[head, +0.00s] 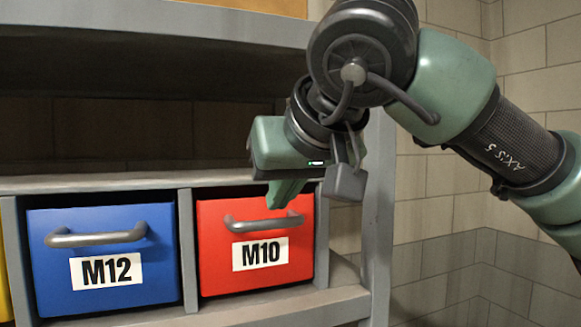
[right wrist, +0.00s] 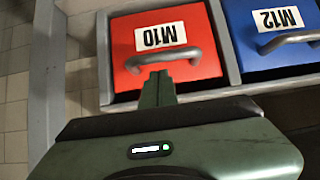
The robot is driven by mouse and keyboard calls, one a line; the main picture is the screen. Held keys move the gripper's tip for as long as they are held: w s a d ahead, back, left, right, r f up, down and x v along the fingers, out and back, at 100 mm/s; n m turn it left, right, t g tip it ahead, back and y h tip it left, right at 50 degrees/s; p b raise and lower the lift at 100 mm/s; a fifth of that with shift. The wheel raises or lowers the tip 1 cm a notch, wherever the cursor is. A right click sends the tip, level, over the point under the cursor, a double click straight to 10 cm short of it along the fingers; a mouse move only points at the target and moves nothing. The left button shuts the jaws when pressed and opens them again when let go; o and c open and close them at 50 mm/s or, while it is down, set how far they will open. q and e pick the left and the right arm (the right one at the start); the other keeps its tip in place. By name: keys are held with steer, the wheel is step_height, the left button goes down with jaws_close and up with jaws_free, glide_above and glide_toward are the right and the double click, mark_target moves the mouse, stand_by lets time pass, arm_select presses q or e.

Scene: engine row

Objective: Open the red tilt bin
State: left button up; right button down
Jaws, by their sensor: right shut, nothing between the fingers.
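The red tilt bin (head: 220,272), labelled M10, sits in its bay with its front upright, and looks closed. Its grey bar handle (head: 243,224) runs across the upper front. My right gripper (head: 285,196) is shut and empty, its green fingers pointing down just in front of the handle's right end in the head view. In the right wrist view the red bin (right wrist: 190,18) appears upside down, and the fingertips (right wrist: 158,78) lie close to its handle (right wrist: 165,57). I cannot tell whether they touch it. My left gripper is out of view.
A blue bin (head: 160,290), labelled M12, stands left of the red one behind a grey divider (head: 187,250). A grey shelf board (head: 130,183) runs above the bins. A grey upright post (head: 378,220) stands to the right, with a tiled wall beyond.

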mark_target(253, 235)
steer(key=shift+p+x, duration=0.35)
steer(key=shift+x, duration=1.2)
steer(key=shift+r, duration=0.1)
